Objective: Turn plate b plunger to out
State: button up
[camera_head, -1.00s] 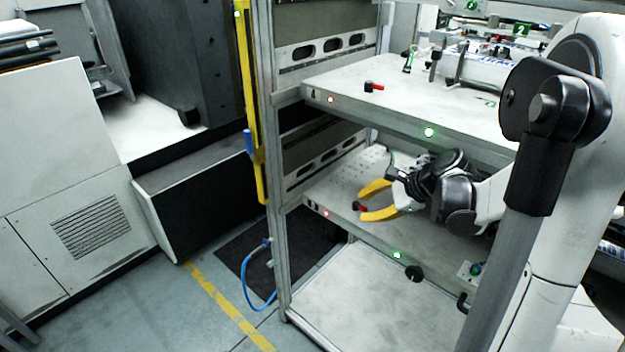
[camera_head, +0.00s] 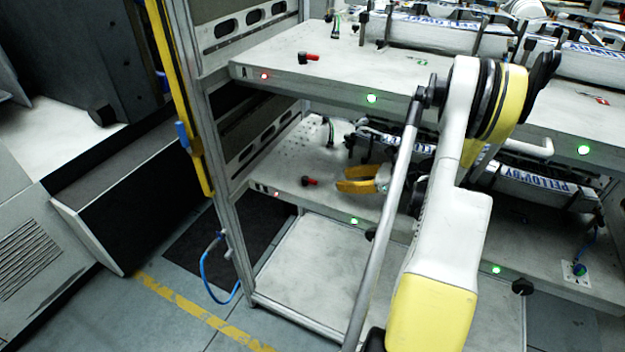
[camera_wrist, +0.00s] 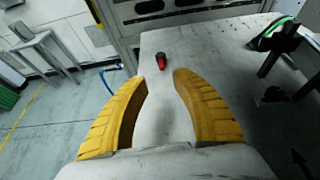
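A small plunger with a black body and red handle (camera_head: 309,181) stands near the left front corner of the lower plate (camera_head: 330,205). In the wrist view, my yellow fingers (camera_wrist: 159,82) are open and empty. The plunger (camera_wrist: 161,63) shows just beyond the gap between their tips, its red handle pointing toward me.
Left frame posts (camera_head: 212,165) bound the shelves. Label rails and dark clamps (camera_head: 355,142) stand at the back of the lower plate. Green lights (camera_head: 354,221) and black knobs line the plate's front edge. The plate around the plunger is clear.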

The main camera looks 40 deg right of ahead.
aim_at(313, 180)
jog(key=shift+d+f, duration=0.1)
jog(key=shift+f, duration=0.15)
jog(key=shift+w+f, duration=0.2)
jog(key=shift+w, duration=0.1)
jog(key=b+x, duration=0.3)
jog(key=x, duration=0.7)
jog(key=shift+r+b, duration=0.15)
jog(key=shift+b, duration=0.25)
jog(key=shift+s, duration=0.1)
grip_shut()
